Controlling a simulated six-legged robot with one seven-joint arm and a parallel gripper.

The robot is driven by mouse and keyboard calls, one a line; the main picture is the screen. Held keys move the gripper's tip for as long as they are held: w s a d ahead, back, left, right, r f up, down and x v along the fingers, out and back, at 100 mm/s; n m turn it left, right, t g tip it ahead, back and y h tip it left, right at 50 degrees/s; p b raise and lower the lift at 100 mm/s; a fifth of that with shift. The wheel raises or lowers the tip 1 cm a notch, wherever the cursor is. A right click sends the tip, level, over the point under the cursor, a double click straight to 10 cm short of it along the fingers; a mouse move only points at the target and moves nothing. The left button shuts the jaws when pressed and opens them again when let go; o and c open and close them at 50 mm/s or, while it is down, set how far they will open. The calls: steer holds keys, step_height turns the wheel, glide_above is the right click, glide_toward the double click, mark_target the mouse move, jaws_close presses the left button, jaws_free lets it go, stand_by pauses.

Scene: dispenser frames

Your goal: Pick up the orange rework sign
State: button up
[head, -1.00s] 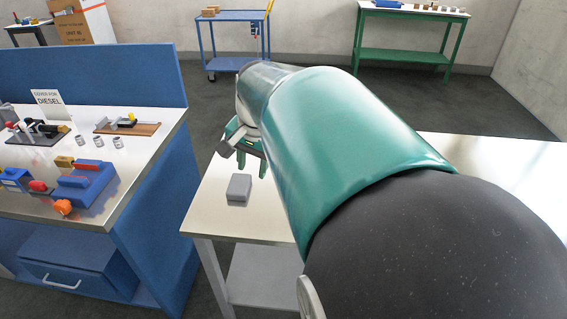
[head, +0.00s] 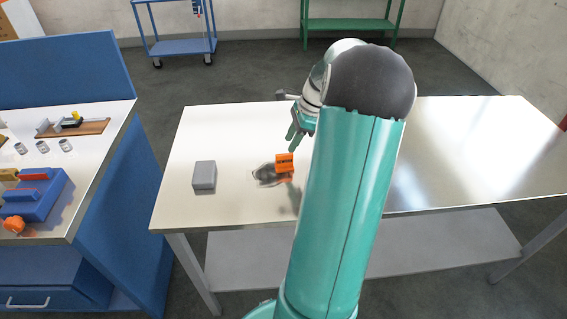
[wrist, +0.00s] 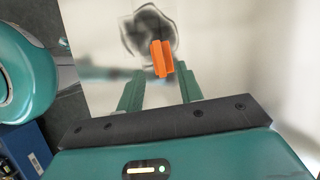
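The orange rework sign (head: 285,163) stands on the bare metal table, left of my arm. It is small, with dark lettering on its face. In the head view my gripper (head: 293,138) is above and just behind the sign, apart from it, with fingers pointing down. In the wrist view the sign (wrist: 162,58) shows beyond the fingertips, between their lines. My gripper (wrist: 160,80) is open there, its two green fingers well apart with nothing between them.
A grey block (head: 204,176) sits on the metal table (head: 460,150) left of the sign. A dark ring-like patch (head: 264,175) lies beside the sign; I cannot tell what it is. A blue workbench (head: 85,215) with tools stands left across a gap. The table's right side is clear.

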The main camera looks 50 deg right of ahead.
mark_target(284, 154)
steer(key=x, duration=0.8)
steer(key=shift+f, duration=0.25)
jaws_close()
